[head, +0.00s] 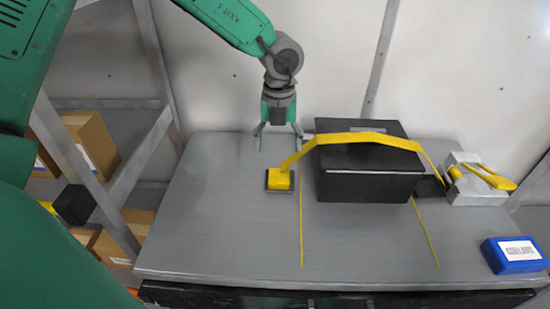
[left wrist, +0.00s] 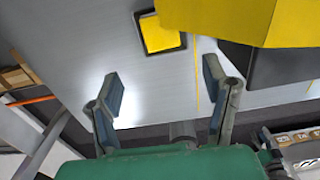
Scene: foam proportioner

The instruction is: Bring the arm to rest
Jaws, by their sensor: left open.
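My left gripper (head: 279,136) hangs fingers-down from the green arm at the top of the head view, over the back part of the grey bench (head: 215,220). Its two fingers are spread and nothing is between them. In the left wrist view the open gripper (left wrist: 162,80) also shows with an empty gap over the grey bench surface. My right gripper cannot be seen.
Right of the gripper is a black case (head: 365,180) with a yellow strap (head: 370,139) over it. A yellow block (head: 279,179) is close in front. A yellow-levered metal device (head: 475,185) and blue box (head: 515,255) lie right. A shelf frame (head: 140,170) is left.

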